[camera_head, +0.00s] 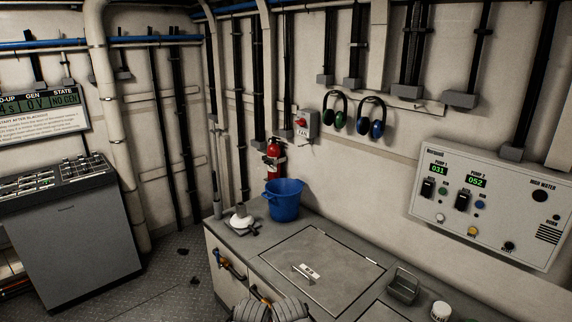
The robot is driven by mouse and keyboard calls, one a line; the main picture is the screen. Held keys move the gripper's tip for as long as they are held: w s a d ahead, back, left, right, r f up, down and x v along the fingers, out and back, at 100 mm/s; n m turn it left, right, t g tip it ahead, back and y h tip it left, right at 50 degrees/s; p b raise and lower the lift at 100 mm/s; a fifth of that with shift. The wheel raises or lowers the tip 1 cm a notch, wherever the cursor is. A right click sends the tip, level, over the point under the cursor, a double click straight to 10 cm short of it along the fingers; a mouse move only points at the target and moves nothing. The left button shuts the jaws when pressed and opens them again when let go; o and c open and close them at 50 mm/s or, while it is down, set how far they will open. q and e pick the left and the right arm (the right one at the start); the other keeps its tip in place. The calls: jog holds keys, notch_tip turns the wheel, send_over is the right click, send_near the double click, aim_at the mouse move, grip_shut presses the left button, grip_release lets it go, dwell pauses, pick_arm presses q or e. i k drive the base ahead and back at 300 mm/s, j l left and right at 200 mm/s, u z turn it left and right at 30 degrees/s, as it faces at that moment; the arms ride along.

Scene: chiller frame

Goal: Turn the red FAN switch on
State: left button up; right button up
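The red FAN switch (301,122) is a small red knob or lever on a pale grey box fixed to the back wall. A small label under the red part appears to read FAN. The box is near the middle of the head view, above a red fire extinguisher and left of hanging ear defenders. The switch's exact position is too small to tell. Neither of my grippers can be made out in this view, and nothing is seen touching the switch.
A grey counter (262,246) runs below the switch. A blue bucket (284,203) and the fire extinguisher (275,154) are under it. Ear defenders (371,118) hang to the right. A pump panel (490,235) is farther right. A grey ribbed object (268,310) is at the bottom edge.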

aim_at(301, 123)
jog(key=i+z, duration=0.2)
jog(key=i, duration=0.45)
jog(key=i+j+z, duration=0.35)
jog(key=j, duration=0.2)
jog(key=i+j+z, duration=0.3)
jog(key=j, duration=0.35)
jog(key=i+j+z, duration=0.15)
jog(key=j, duration=0.25)
jog(key=i+j+z, duration=0.2)
jog(key=j, duration=0.15)
jog(key=i+j+z, duration=0.15)
jog(key=j, duration=0.25)
